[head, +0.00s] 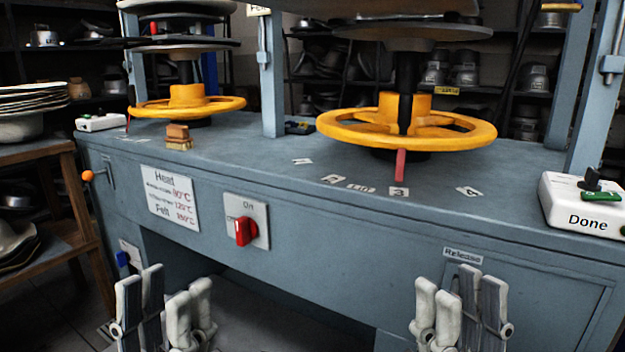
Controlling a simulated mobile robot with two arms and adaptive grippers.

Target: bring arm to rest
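My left gripper (163,312) is at the bottom left, in front of the press cabinet. Its fingers point up, with a gap between the finger pairs, and nothing shows between them. My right gripper (459,312) is at the bottom right, below the Release label (463,256). Its finger pairs stand close to each other and I see nothing held in them. Both grippers are apart from the blue-grey press (330,225). The arms behind them are out of view.
The press carries two yellow handwheels (462,131), a red knob (245,232) and a white Done box (588,220). A small brush (178,137) lies on its top. A wooden rack (62,148) with hats stands at left. Shelves of metal forms line the back.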

